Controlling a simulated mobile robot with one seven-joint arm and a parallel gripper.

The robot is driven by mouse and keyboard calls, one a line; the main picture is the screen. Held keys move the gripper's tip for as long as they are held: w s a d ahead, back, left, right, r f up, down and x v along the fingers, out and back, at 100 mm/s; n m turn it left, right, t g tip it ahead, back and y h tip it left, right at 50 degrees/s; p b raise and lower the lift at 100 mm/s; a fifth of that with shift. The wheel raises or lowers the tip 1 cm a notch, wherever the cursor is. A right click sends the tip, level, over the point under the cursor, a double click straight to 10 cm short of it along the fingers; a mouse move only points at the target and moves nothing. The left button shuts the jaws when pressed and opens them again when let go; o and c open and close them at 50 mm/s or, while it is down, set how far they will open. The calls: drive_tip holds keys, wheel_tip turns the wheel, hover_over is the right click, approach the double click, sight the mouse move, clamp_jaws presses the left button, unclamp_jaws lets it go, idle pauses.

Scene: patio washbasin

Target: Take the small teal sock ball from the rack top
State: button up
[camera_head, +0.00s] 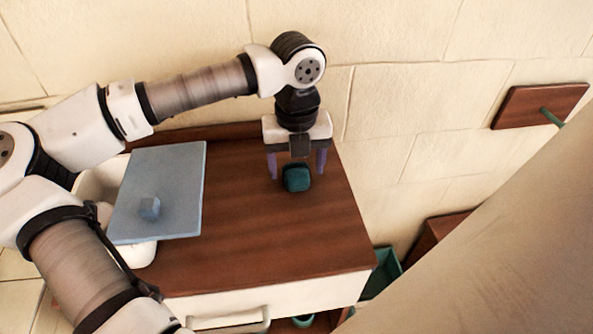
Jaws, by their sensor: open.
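The small teal sock ball (297,178) rests on the brown wooden rack top (270,245), near its back right part. My gripper (297,172) points down over the ball. Its two purple fingers are open, one to the left and one to the right of the ball. The ball shows between and slightly in front of the fingers. I cannot tell whether either finger touches it.
A light blue board (178,178) with a small blue block (149,208) on it lies over a white basin (142,255) at left. The tiled wall (400,90) stands close behind. A wooden wall panel with a green peg (540,106) is at right. The front of the top is clear.

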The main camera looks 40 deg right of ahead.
drive_tip(key=shift+f, duration=1.05)
drive_tip(key=c, duration=1.1)
drive_tip(key=shift+o, duration=0.2)
drive_tip(key=shift+r, duration=0.15)
